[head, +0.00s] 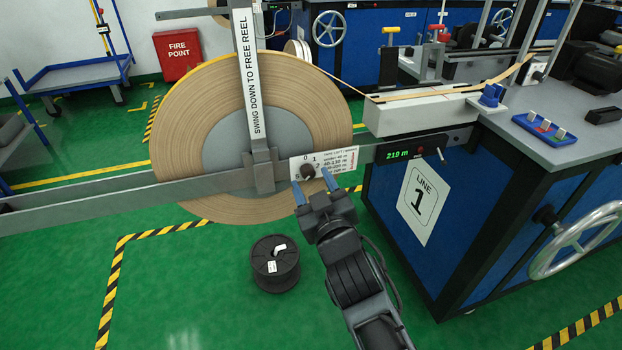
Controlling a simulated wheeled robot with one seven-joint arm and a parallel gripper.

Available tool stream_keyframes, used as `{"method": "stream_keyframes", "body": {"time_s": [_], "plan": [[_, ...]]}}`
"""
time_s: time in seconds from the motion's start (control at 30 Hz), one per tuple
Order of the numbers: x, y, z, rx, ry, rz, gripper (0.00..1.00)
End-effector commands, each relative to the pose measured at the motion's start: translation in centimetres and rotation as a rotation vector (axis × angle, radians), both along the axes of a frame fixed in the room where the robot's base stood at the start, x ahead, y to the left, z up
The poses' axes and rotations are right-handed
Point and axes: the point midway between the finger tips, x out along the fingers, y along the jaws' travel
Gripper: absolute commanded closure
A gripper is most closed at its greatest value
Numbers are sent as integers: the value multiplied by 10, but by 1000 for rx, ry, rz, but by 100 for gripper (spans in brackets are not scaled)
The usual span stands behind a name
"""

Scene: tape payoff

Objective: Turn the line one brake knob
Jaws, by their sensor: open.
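The line one brake knob (307,172) is a small dark knob on a white label plate (338,161) on the grey rail, in front of the tape reel. Digits, including 0, 1 and 2, are printed around it, with a small table of metre ranges to its right. I cannot tell where the knob points. My gripper (312,179) has two blue fingers, spread apart, just below and in front of the knob, one tip to each side in the picture. Whether they touch it is unclear. A green display (398,154) to the right reads 219 m.
The big tape reel (180,130) stands behind the rail (120,198), with an upright arm (247,70) labelled "SWING DOWN TO FREE REEL". The blue line 1 cabinet (460,220) is on the right, with a handwheel (578,240). A black spool (275,268) stands on the floor.

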Motion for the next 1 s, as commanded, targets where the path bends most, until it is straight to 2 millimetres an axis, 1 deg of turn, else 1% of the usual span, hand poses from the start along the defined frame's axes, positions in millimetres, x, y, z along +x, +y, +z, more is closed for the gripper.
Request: {"method": "stream_keyframes", "body": {"time_s": [0.03,0.1,0.2,0.5,1.0], "plan": [[7,1,0,0,0,0,45],[13,3,0,0,1,-1,45],[18,4,0,0,1,-1,45],[19,4,0,0,1,-1,46],[19,4,0,-1,0,-1,94]]}}
